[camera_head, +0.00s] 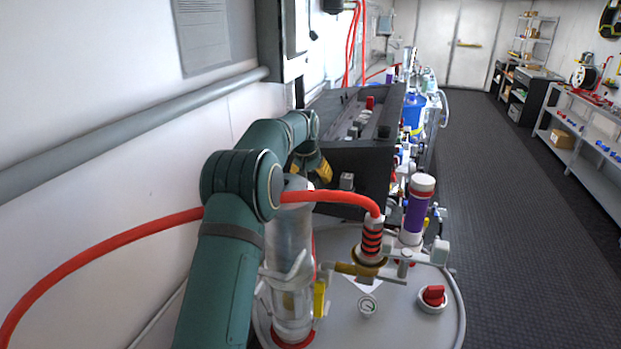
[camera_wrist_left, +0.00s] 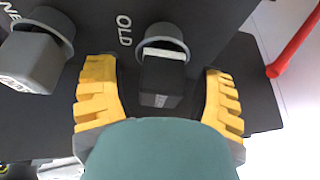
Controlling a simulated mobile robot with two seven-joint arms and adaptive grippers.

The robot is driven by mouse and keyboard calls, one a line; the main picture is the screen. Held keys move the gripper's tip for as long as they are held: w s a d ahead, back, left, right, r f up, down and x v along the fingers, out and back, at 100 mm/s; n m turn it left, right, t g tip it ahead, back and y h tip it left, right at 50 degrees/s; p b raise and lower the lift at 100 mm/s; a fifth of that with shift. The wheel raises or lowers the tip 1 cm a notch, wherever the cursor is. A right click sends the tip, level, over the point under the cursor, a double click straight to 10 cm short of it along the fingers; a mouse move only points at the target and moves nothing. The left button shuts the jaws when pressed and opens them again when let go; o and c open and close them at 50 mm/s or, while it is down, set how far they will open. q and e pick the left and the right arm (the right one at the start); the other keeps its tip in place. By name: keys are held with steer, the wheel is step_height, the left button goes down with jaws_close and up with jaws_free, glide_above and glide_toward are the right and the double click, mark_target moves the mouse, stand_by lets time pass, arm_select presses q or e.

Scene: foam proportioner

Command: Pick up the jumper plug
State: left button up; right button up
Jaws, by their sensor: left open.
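In the left wrist view a dark block-shaped plug (camera_wrist_left: 162,82) sits in a round grey socket marked "OLD" on a dark panel. A lighter grey plug (camera_wrist_left: 30,62) sits in a similar socket at the left, by letters that begin "NE". I cannot tell from labels which is the jumper plug. My left gripper (camera_wrist_left: 158,92) is open, its yellow fingers on either side of the dark plug with visible gaps. In the head view this gripper (camera_head: 314,170) is at the dark console's near face, partly behind my arm. The grey plug (camera_head: 346,181) shows just right of it.
The dark console (camera_head: 350,160) stands against the left wall. A red hose (camera_head: 120,238) runs behind my arm to a fitting on the round grey tank lid (camera_head: 390,310) in front. A clear cylinder (camera_head: 292,260) and a purple-banded cylinder (camera_head: 417,208) stand near. The floor at right is clear.

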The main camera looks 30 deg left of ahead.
arm_select(q)
jaws_close()
step_height(320, 180, up, 15)
steer(key=p, duration=0.2)
stand_by(0.8)
steer(key=shift+s, duration=0.1)
